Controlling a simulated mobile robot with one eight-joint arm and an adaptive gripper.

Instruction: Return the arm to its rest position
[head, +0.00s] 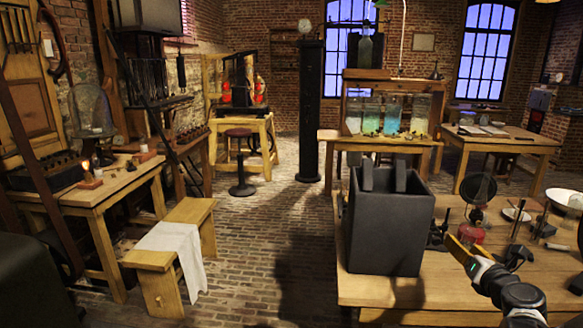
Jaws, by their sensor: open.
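My arm reaches in from the lower right corner, over the wooden table (440,290) at the front right. My gripper (477,255) is at its end, low over or near the table top. It is small and dark, with a yellow-orange part showing, and its fingers are hard to make out. It is open, and I see nothing held in it. A large black battery jar (385,235) stands on the table to the left of my gripper, apart from it.
A red-based device (472,232) and a white dish (517,214) lie close behind my gripper. A shelf with several glass jars (392,115) stands farther back. A bench with a white cloth (175,245) is at the left. The brick floor (270,225) between is open.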

